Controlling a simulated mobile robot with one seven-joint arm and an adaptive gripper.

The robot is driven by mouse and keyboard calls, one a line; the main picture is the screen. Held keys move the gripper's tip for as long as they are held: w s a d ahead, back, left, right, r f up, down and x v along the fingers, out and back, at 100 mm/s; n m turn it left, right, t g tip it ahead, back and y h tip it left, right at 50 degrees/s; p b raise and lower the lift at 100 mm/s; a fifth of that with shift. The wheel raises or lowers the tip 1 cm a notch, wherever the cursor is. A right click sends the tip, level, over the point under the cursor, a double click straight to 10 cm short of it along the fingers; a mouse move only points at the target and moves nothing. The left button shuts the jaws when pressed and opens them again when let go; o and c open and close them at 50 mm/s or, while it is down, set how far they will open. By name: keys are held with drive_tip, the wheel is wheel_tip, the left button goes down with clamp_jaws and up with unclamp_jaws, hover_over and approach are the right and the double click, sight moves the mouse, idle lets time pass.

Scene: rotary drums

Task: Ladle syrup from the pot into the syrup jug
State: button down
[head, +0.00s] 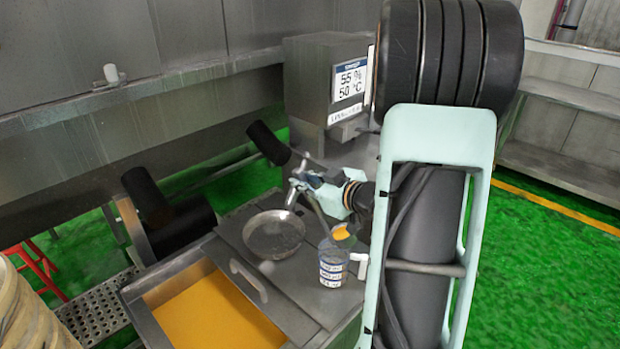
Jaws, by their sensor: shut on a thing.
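The pot is an open square metal tank (163,325) at the bottom, holding flat orange-yellow syrup (218,312). The syrup jug (332,268) is a clear vessel with white-and-blue labels, upright on the metal top right of the tank. My gripper (300,188) is shut on the ladle's thin handle (318,212), up and left of the jug. The ladle's bowl (342,232) shows orange syrup and sits at the jug's mouth. I cannot tell whether it is just above the rim or inside it, or whether syrup is pouring.
A round metal dish (273,234) lies on the tank's metal cover, left of the jug. A lid handle (248,280) stands up beside the tank. A grey box with a display (348,82) stands behind my gripper. A wooden barrel (30,318) is at the lower left.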

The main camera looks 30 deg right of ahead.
drive_tip(key=shift+w+a+f+n, duration=0.3)
drive_tip(key=shift+w+a, duration=0.15)
drive_tip(key=shift+a, duration=0.2)
drive_tip(key=w+a+f+n+g+h+b, duration=0.2)
drive_tip(key=w+a+f+g+h+b, duration=0.1)
drive_tip(key=f+b, duration=0.4)
drive_tip(key=w+a+f+n+g+h+b, duration=0.1)
drive_tip(key=w+a+f+g+h+b, duration=0.1)
drive_tip(key=a+f+b, duration=0.3)
drive_tip(key=shift+w+a+f+n+g+h+b, duration=0.25)
drive_tip(key=shift+w+f+n+g+h+b, duration=0.25)
drive_tip(key=shift+f+b, duration=1.25)
idle(0.3)
idle(1.4)
